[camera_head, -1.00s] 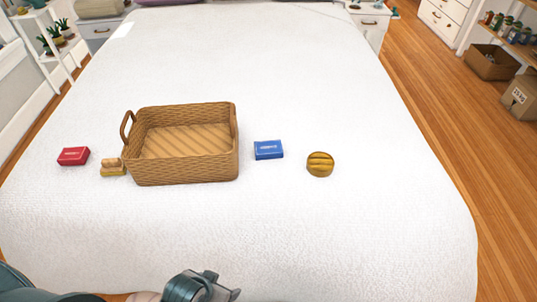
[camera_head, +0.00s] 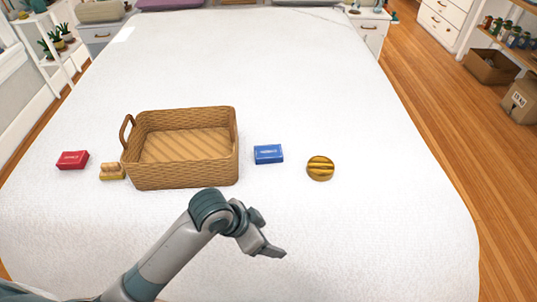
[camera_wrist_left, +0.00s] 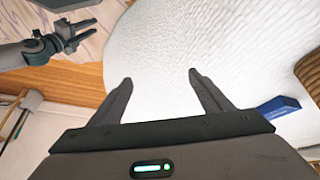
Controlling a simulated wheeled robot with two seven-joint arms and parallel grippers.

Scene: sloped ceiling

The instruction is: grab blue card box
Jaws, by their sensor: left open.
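The blue card box (camera_head: 268,154) lies flat on the white bed, between the basket and a round golden-brown object. It also shows at the right edge of the left wrist view (camera_wrist_left: 278,107), partly cut off. My left gripper (camera_head: 272,250) is nearer than the box in the head view, above the bed, apart from the box. In the left wrist view its two fingers (camera_wrist_left: 160,77) are spread with nothing between them. My right gripper (camera_wrist_left: 80,34) shows at the top left of that view, its fingers apart and empty.
A wicker basket (camera_head: 185,182) stands empty left of the blue box. A red box (camera_head: 73,160) and a small wooden-looking item (camera_head: 111,171) lie further left. The round golden-brown object (camera_head: 320,168) is on the right. The white bed (camera_head: 370,240) is clear in front.

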